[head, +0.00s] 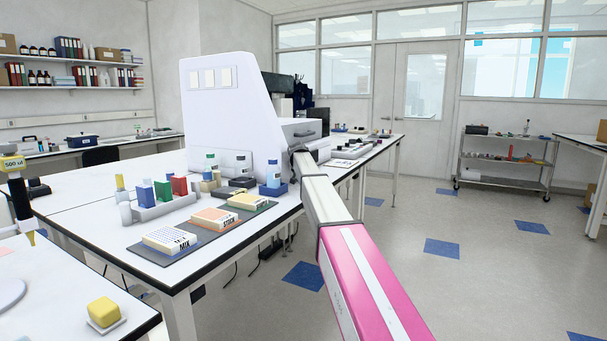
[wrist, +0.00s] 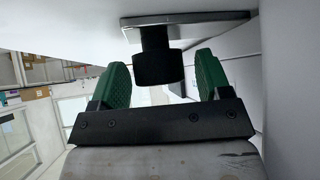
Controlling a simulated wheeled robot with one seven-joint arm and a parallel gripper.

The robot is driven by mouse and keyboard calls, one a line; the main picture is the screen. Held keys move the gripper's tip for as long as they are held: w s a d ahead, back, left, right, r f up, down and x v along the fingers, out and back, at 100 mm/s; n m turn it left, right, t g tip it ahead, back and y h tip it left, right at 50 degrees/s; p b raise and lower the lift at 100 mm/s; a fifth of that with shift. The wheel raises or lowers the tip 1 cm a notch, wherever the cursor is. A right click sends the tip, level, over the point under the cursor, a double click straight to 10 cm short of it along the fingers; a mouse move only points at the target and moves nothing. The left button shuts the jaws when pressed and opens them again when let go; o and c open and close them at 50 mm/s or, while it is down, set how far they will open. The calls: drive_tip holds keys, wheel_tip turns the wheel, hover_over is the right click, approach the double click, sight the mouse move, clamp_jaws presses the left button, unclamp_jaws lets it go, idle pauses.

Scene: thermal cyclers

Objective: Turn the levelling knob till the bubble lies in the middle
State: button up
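A dark round knob (wrist: 158,69) hangs on a short stem under a grey plate (wrist: 190,19) in the wrist view; I take it for the levelling knob. My gripper (wrist: 162,74) is open, with a green finger on either side of the knob in the picture. The left finger appears very close to the knob's edge; a gap shows at the right. I cannot tell whether either finger touches it, or how far the knob sits between them. In the head view, the gripper is hidden near the large white machine (head: 215,110). No bubble is visible.
A pale surface lies close above the knob in the wrist view. In the head view, the bench (head: 115,205) carries a grey mat with labelled boxes (head: 170,240), a rack of coloured blocks (head: 160,207) and bottles (head: 273,173). The floor at right is open before a trolley (head: 505,160).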

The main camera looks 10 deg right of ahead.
drive_tip(key=v, duration=1.1)
drive_tip(key=shift+f+n, duration=0.1)
drive_tip(key=shift+n, duration=0.2)
